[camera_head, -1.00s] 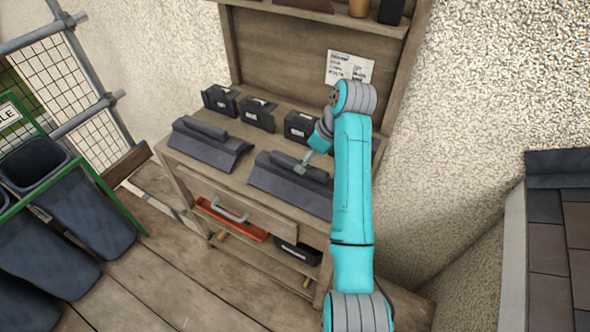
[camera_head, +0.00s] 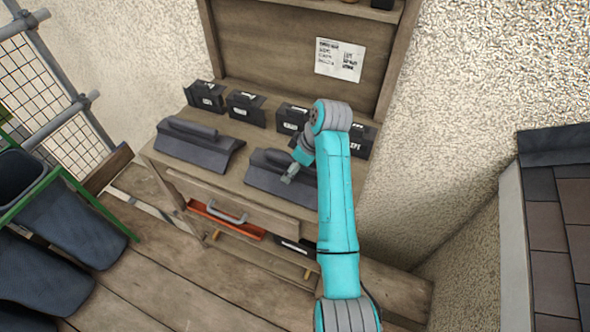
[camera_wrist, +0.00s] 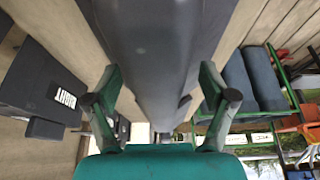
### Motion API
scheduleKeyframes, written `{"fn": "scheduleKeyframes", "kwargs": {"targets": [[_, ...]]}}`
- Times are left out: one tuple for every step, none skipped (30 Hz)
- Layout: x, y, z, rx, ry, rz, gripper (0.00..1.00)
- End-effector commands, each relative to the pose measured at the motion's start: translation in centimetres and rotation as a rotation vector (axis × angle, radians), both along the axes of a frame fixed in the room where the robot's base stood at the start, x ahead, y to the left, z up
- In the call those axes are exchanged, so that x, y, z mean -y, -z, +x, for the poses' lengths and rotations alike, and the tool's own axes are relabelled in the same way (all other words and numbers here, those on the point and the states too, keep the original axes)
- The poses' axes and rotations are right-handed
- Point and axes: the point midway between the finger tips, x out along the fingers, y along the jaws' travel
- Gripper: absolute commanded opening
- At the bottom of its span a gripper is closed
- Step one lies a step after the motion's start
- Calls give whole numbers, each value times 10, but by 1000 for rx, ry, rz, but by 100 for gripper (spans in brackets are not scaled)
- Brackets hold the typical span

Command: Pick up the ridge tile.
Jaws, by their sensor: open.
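Two dark grey ridge tiles lie on the wooden bench. One (camera_head: 192,152) is at the left, with a raised roll along its top. The other ridge tile (camera_head: 262,180) lies to its right, partly hidden behind my arm. My gripper (camera_head: 289,177) is over this right tile. In the wrist view my gripper (camera_wrist: 160,97) is open, its fingers to either side of the long grey ridge tile (camera_wrist: 150,50). I cannot tell whether the fingers touch it.
Several small black labelled boxes (camera_head: 246,108) stand along the back of the bench; one box (camera_wrist: 45,90) reads "RIGHT" in the wrist view. An orange tray (camera_head: 225,222) is on the shelf below. Dark bins in a green rack (camera_head: 75,190) stand at the left.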

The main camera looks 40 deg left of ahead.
Motion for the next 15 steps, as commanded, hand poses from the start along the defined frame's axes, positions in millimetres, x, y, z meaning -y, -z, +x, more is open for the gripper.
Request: {"fn": "scheduleKeyframes", "kwargs": {"targets": [[0,0,0,0,0,0,76],[0,0,0,0,0,0,68],[0,0,0,0,0,0,58],[0,0,0,0,0,0,51],[0,0,0,0,0,0,43],[0,0,0,0,0,0,33],[0,0,0,0,0,0,26],[0,0,0,0,0,0,18],[0,0,0,0,0,0,8],[0,0,0,0,0,0,1],[0,0,0,0,0,0,0],[0,0,0,0,0,0,0],[-1,-3,1,3,-1,4,0],[-1,-2,1,3,-1,4,0],[-1,-2,1,3,-1,4,0]]}}
